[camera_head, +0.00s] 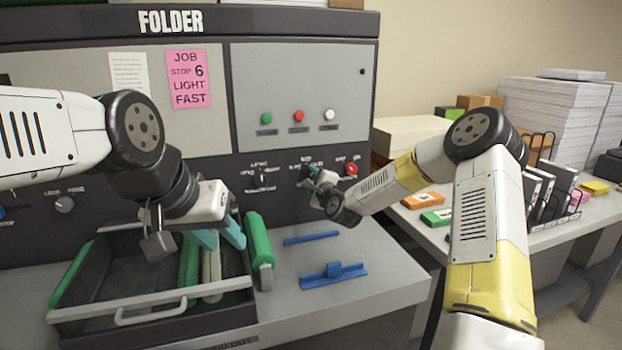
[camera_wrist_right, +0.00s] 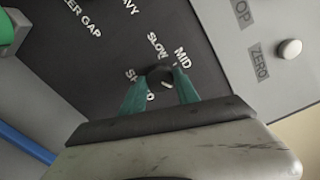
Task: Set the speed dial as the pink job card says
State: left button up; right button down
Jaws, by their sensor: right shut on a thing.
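The pink job card (camera_head: 188,79) on the folder's upper panel reads JOB, STOP 6, LIGHT, FAST. The speed dial (camera_wrist_right: 159,73) is a small dark knob on the black control strip. The words SLOW and MID show beside it in the right wrist view; another label is partly covered by a finger, and no FAST mark is visible. My right gripper (camera_wrist_right: 161,91) has its teal fingers shut on the dial; it also shows at the panel in the head view (camera_head: 313,170). My left gripper (camera_head: 217,234) is open, fingers apart, over the dark tray.
The dark tray (camera_head: 135,312) with green rollers stands in front of the panel. Blue guides (camera_head: 333,276) lie on the grey bench. Green, red and white buttons (camera_head: 298,117) sit above the strip. A side table with boxes and paper stacks (camera_head: 550,115) is at right.

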jog(key=c, duration=0.9)
grip_release()
jog(key=shift+s, duration=0.1)
jog(key=v, duration=0.7)
jog(key=shift+s, duration=0.3)
jog(key=shift+d, duration=0.1)
